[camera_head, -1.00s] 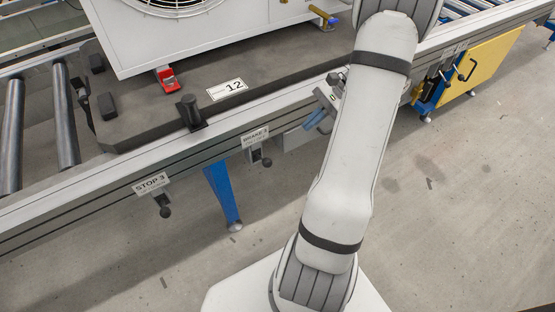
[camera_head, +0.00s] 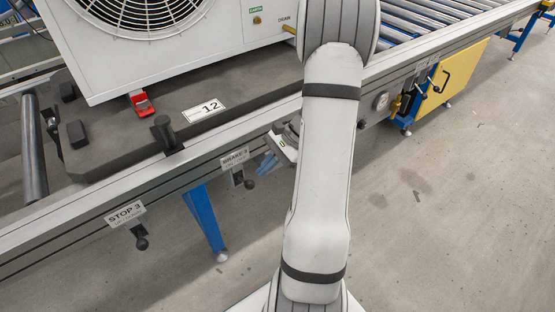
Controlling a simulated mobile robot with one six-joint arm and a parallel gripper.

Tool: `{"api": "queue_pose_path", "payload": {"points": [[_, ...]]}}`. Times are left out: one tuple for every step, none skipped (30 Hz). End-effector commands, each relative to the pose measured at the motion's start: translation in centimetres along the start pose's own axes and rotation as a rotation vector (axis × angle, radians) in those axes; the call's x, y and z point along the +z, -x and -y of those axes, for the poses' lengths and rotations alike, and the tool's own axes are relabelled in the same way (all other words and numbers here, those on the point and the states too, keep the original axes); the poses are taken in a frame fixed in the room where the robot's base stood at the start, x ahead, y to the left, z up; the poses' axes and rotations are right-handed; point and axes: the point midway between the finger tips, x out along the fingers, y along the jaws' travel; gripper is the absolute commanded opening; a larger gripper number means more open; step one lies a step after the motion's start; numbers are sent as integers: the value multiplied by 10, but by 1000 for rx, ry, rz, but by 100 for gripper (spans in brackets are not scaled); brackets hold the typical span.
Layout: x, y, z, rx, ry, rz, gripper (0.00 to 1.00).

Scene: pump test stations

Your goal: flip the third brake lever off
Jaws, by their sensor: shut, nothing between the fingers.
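The third brake lever (camera_head: 249,184) is a small dark lever with a round black knob, hanging below the "BRAKE 3" label (camera_head: 235,158) on the conveyor's side rail. My gripper (camera_head: 264,166) has blue fingers and shows just to the right of the lever, slightly higher in the picture. Its fingers are shut and hold nothing. My arm covers part of the gripper's body. I cannot tell whether the fingertips touch the lever.
A similar "STOP 3" lever (camera_head: 141,242) hangs further left on the rail (camera_head: 70,220). A pallet (camera_head: 195,95) carries a white fan unit (camera_head: 190,65) above. A blue leg (camera_head: 204,222) stands below the rail. A yellow panel (camera_head: 452,78) is at right. The floor in front is clear.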

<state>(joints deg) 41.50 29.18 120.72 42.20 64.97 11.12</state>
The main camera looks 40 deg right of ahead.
Motion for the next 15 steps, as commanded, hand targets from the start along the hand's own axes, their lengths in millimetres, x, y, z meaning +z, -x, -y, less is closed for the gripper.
{"api": "queue_pose_path", "payload": {"points": [[-2,-10,-1,1,1,0,0],[-2,-14,-1,2,2,0,0],[-2,-17,-1,2,2,0,0],[-1,-20,-1,2,1,0,0],[-1,-21,-1,1,1,0,0],[-1,-23,0,1,1,0,0],[-1,-24,0,0,1,0,0],[0,-25,0,0,1,-1,0],[0,-25,0,0,1,-1,0],[0,-25,0,0,1,-1,0],[0,-26,0,0,1,-1,0],[0,-25,0,0,1,-1,0],[0,-25,0,0,1,-1,0],[0,-25,0,0,1,-1,0],[0,-25,0,0,1,-1,0]]}}
